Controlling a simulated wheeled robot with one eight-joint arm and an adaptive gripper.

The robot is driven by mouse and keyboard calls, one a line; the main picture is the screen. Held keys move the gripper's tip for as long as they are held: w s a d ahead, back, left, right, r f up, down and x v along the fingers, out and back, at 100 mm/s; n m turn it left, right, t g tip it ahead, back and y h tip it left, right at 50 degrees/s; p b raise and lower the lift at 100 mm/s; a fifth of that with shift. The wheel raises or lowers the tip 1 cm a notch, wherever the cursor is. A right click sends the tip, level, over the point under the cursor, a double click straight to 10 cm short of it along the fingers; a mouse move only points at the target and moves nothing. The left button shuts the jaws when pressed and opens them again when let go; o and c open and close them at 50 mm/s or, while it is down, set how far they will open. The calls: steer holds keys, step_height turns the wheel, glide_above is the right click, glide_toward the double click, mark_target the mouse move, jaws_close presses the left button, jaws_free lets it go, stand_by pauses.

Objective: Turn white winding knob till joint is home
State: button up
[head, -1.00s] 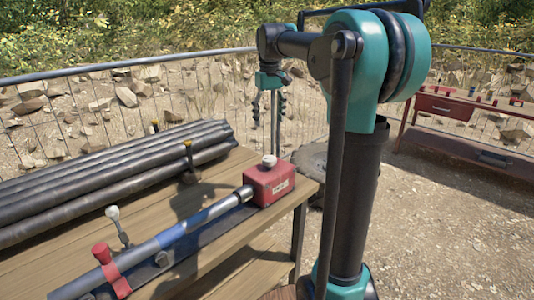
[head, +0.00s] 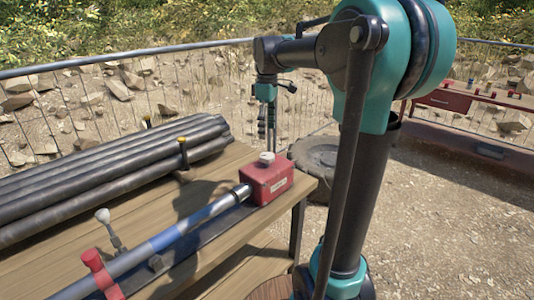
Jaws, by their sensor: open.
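A red box (head: 267,181) sits at the right end of the wooden bench, with a pale white knob (head: 267,157) on top. A blue and silver rod (head: 190,221) runs up to the box's left side; its silver end meets the box, but how deep it sits cannot be told. A lever with a white ball end (head: 102,215) stands left of the rod.
Black pipes (head: 110,170) lie stacked at the left, held by a yellow-topped stake (head: 183,152). A red clamp (head: 100,272) grips the rod at front left. A wire fence and a tyre (head: 318,165) stand behind. A red-fronted bench (head: 465,105) is at the right.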

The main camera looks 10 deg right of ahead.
mark_target(267, 155)
step_height(267, 155, down, 10)
steer(key=shift+r, duration=0.1)
stand_by(0.4)
steer(key=c, duration=1.2)
steer(key=shift+o, duration=0.2)
